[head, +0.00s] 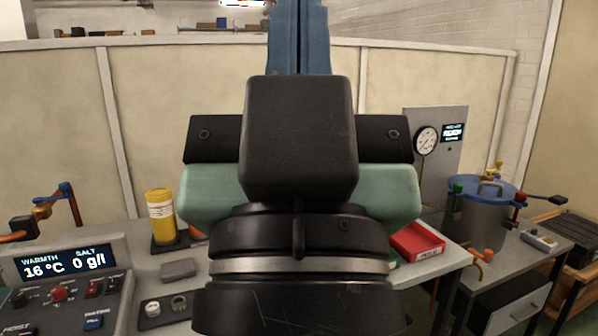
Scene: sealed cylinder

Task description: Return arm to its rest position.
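My arm fills the middle of the head view, with black, grey and green links in front of the bench. The fingers of my gripper cannot be made out, so I cannot see whether it is open or shut. A metal cylindrical vessel (480,222) with a blue lid (484,191) stands on a side table at the right. A red clamp (519,203) and a green clamp (457,188) sit at its rim.
A yellow bottle (161,218) stands on the bench at left. A control panel (60,262) reads 16 °C and 0 g/l. A red tray (417,241) lies right of my arm. A gauge panel (440,150) and a partition wall (170,85) stand behind.

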